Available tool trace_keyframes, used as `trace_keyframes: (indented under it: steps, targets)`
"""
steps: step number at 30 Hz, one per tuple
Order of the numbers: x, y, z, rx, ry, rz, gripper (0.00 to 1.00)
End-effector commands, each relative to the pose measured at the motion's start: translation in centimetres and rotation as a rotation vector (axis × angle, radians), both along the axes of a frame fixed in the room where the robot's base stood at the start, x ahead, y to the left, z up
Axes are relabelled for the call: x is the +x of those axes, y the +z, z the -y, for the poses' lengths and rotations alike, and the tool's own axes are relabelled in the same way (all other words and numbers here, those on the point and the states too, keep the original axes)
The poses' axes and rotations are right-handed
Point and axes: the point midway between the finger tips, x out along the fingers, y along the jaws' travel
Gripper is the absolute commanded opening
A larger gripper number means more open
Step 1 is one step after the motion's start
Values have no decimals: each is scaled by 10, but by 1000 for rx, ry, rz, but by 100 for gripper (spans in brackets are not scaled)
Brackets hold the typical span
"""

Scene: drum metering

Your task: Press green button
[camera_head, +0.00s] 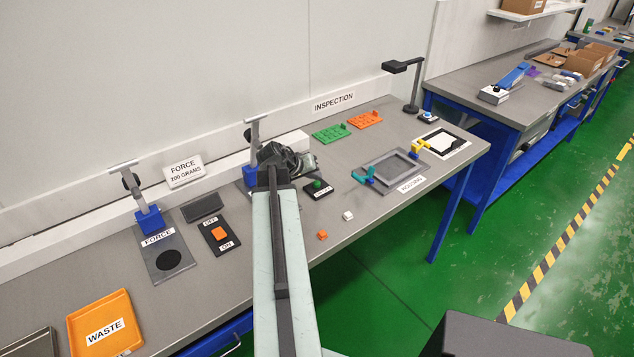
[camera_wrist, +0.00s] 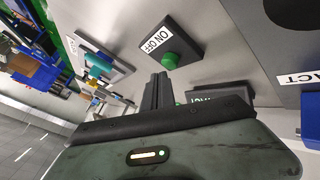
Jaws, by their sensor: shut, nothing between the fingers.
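A small green button (camera_head: 317,183) sits on a dark box with a white label on the bench. In the wrist view the green button (camera_wrist: 170,60) stands up from a dark box (camera_wrist: 185,38) labelled ON OFF. My gripper (camera_head: 296,160) is to the left of the button box in the head view, above the bench, partly hidden by my arm. In the wrist view my gripper's fingers (camera_wrist: 158,88) are shut and empty, pointing toward the button's side. A gap shows between the fingertips and the button in that picture; its depth is unclear.
A press with a blue block (camera_head: 250,174) stands just behind my gripper. Bare bench lies right of the button box.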

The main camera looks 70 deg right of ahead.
Motion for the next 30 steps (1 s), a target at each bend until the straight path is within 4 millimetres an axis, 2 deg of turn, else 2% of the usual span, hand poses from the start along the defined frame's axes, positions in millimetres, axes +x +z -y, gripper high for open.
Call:
trace_keyframes:
  steps: [15,23,30]
  targets:
    - [1,0,0,0,2,0,0]
    - [2,-10,0,0,2,0,0]
    - [2,-9,-1,0,2,0,0]
